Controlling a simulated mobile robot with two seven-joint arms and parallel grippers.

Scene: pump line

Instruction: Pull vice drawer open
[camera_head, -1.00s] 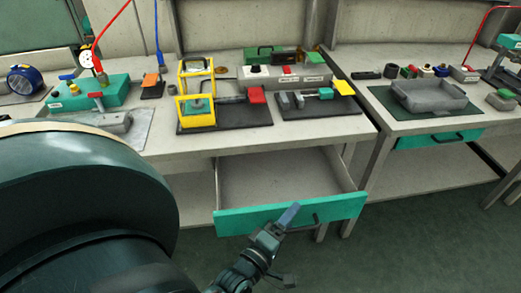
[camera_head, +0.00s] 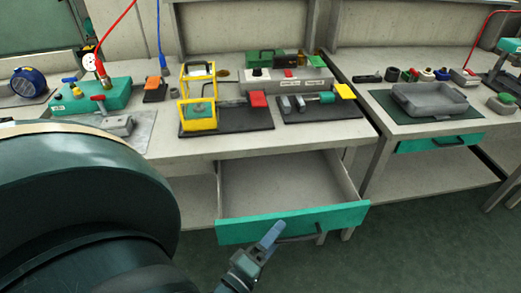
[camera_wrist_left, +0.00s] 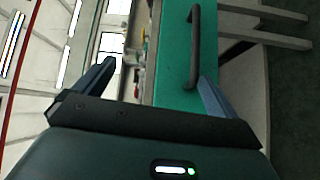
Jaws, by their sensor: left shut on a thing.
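The vice drawer (camera_head: 238,231) is pulled out below the left bench, its teal front facing me and its grey inside empty. Its dark bar handle (camera_head: 312,234) is on the front; the handle also shows in the left wrist view (camera_wrist_left: 194,45). My left gripper (camera_head: 269,236) is at the front, just left of the handle in the head view. In the left wrist view its two blue fingers (camera_wrist_left: 155,75) stand wide apart. The handle lies ahead, close to the right finger, and nothing is visibly pinched. My right gripper is not in view.
The left bench (camera_head: 190,150) carries a yellow frame (camera_head: 183,115), a teal pump block (camera_head: 100,95) and dark plates with parts. A second bench at right has a grey tray (camera_head: 430,99) and a closed teal drawer (camera_head: 440,142). Open green floor (camera_head: 430,240) lies in front.

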